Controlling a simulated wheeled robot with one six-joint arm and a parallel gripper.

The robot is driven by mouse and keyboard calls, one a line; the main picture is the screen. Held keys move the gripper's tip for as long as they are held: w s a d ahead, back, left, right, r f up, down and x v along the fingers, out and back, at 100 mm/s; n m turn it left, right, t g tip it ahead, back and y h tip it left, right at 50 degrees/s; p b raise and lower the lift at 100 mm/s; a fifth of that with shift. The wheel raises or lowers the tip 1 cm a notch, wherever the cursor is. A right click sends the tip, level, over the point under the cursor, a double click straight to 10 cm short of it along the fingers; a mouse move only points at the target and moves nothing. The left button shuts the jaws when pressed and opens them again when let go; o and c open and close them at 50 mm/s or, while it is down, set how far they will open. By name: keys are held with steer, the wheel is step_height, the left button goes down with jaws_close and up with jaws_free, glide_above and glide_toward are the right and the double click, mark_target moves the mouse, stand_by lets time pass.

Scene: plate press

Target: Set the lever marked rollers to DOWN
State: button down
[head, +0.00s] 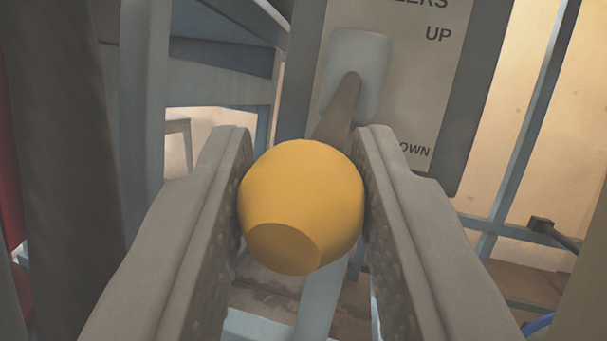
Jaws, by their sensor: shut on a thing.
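The lever marked rollers has a yellow knob (301,200) at the end of a brown shaft (337,118). The shaft comes out of a light grey plate (357,62) on a label panel (427,85). The panel reads "UP" near the top and "OWN" lower down, with part of the word hidden behind my finger; the top word is cut off to "ERS". The shaft slants down and toward me from the plate. My gripper (303,205) is shut on the knob, one finger touching each side. The knob hides the lower part of the shaft's end.
A blue-grey machine frame (220,90) stands at the left behind a dark post (65,150). Thin metal bars (525,120) cross the right side in front of a tan wall. A blue cable (538,323) shows at the lower right.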

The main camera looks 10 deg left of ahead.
steer(key=shift+w+f, duration=0.25)
steer(key=shift+f, duration=0.4)
steer(key=shift+w+f, duration=0.25)
steer(key=shift+f, duration=0.4)
steer(key=c, duration=1.1)
jaws_free()
steer(key=shift+w+a, duration=0.1)
steer(key=shift+c, duration=0.2)
